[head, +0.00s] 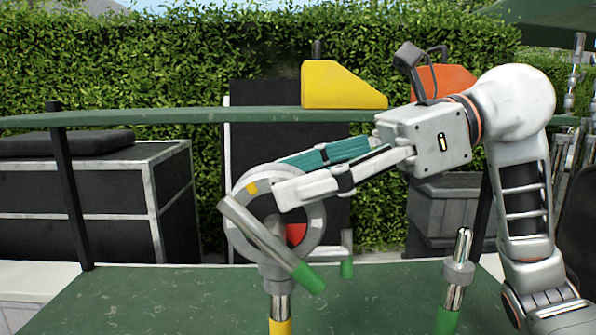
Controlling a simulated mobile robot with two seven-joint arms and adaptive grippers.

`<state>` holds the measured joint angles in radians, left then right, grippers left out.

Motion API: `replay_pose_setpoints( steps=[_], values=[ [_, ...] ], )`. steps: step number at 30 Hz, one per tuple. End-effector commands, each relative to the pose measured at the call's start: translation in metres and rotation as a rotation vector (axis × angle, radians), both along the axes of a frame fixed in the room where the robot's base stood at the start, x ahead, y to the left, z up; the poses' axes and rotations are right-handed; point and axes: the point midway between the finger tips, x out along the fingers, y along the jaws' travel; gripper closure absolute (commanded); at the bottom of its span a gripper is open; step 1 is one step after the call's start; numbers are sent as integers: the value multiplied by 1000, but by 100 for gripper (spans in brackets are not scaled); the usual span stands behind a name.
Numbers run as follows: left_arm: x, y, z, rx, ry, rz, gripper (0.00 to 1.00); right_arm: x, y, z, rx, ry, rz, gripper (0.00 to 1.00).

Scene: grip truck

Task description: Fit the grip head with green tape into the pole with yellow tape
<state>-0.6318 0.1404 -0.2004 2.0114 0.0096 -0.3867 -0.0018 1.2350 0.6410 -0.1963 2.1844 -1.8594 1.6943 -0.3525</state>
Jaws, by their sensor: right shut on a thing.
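My right gripper (279,182) reaches in from the right and is shut on the grip head (236,235), a grey disc with small yellow and red marks. Its slanted grey bar ends in green tape (310,278) at the lower right. The pole with yellow tape (280,326) stands upright below the disc, with bright metal above the tape and a grey collar just under the disc. The disc and bar overlap the collar in this view. I cannot tell whether the head is seated in it or only in front. My left gripper is out of view.
A second upright pole with green tape (447,320) stands at the right, near my right forearm. A short green-ended piece (347,268) is behind the grip head. A green shelf (190,116) behind holds yellow (338,88) and orange (445,82) wedges. The green table's (150,300) left part is clear.

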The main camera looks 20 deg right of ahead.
Motion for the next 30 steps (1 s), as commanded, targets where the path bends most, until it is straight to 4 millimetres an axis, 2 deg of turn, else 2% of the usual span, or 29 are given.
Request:
replay_pose_setpoints(
  steps=[25, 26, 27, 28, 30],
  values=[
    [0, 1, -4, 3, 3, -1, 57, 1, 0, -5, 2, -2, -2, 88],
    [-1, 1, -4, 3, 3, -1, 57, 0, 0, -5, 2, -2, -2, 29],
    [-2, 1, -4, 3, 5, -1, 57, 0, 0, -4, 2, -2, -2, 19],
    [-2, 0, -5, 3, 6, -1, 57, 0, 0, -5, 2, -2, -2, 15],
    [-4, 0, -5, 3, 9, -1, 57, 0, 0, -5, 2, -2, -1, 15]
  ],
)
